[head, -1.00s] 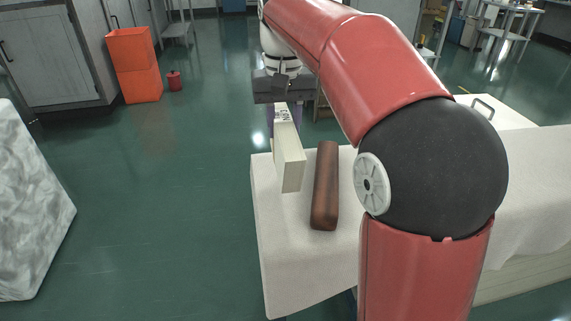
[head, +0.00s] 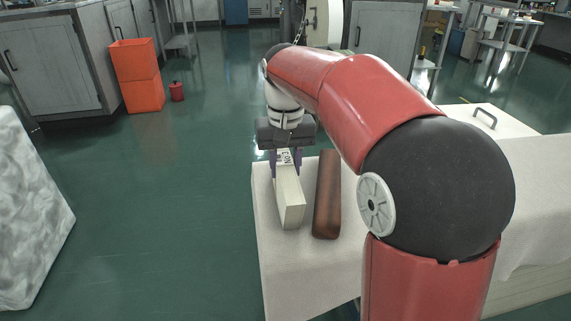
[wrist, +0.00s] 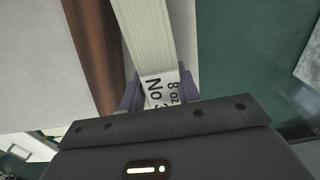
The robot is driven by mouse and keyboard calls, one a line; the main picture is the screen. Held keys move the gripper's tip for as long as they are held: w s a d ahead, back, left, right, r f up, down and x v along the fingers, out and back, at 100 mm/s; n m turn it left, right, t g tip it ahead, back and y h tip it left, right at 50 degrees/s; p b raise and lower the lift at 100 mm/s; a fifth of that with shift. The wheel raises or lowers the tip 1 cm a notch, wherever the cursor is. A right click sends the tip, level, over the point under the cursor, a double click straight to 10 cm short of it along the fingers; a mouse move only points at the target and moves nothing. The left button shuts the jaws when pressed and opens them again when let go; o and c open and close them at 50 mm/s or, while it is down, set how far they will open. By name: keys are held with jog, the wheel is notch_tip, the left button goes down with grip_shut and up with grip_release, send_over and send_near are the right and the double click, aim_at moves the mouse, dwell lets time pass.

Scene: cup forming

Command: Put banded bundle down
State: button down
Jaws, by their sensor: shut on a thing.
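The banded bundle (head: 288,194) is a long cream block with a white printed band near its far end. My gripper (head: 286,158) is shut on that banded end, with a purple finger on each side. In the head view the bundle lies along the left part of the white-covered table (head: 268,258), at or just above the cloth; I cannot tell whether it touches. In the wrist view the bundle (wrist: 149,35) runs away from my gripper (wrist: 160,92), and the print on the band is readable in part.
A dark brown bar (head: 327,196) lies close to the right of the bundle on the table, with a narrow gap. A white lidded box with a handle (head: 487,118) is farther right.

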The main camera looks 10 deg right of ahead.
jog(key=c, duration=1)
grip_release()
